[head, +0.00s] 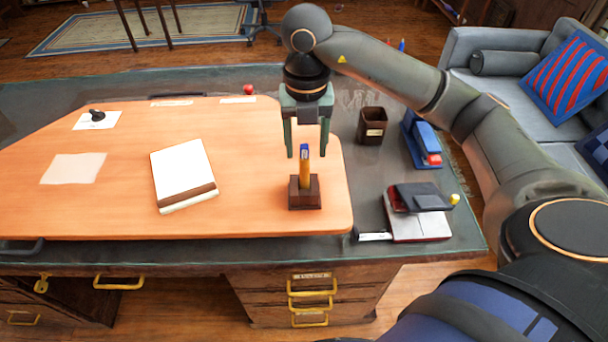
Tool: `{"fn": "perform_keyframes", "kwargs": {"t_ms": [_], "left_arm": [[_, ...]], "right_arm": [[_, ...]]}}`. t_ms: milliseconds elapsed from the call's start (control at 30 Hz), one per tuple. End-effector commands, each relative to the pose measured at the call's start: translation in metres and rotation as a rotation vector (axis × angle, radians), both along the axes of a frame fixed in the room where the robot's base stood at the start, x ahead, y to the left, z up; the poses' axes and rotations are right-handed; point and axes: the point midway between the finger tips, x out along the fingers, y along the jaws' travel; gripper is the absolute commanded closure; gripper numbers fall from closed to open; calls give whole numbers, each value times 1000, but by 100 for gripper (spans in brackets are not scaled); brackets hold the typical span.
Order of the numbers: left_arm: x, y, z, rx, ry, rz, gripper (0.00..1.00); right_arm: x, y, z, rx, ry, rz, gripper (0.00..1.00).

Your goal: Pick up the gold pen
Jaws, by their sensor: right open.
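The gold pen (304,170) stands upright in a small dark brown holder (304,197) near the right end of the orange desk top. Its upper tip is blue. My right gripper (306,154) points down from above, open, with its two fingers apart. In the picture the pen's top shows between the fingertips, and I see no contact. I cannot tell the exact depth between them. My left gripper is not in the head view.
A notepad (182,172) lies left of the holder. On the grey desk border stand a brown cup (371,126), a blue stapler (425,143) and a dark box (418,198) on papers. A marker (375,237) lies near the front edge. Clear wood surrounds the holder's left side.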

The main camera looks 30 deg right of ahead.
Motion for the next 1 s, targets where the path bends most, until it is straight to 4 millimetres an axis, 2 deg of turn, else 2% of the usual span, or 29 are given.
{"fn": "perform_keyframes", "kwargs": {"t_ms": [267, 533, 833, 1000], "left_arm": [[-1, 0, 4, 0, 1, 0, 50], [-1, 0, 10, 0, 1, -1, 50], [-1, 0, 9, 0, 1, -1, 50], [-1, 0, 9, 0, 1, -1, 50]], "right_arm": [[-1, 1, -22, -1, 3, 1, 39], [-2, 5, -60, 1, 2, 1, 39], [-2, 5, -65, 1, -2, 1, 39], [-2, 5, -64, 1, -2, 1, 58]]}}
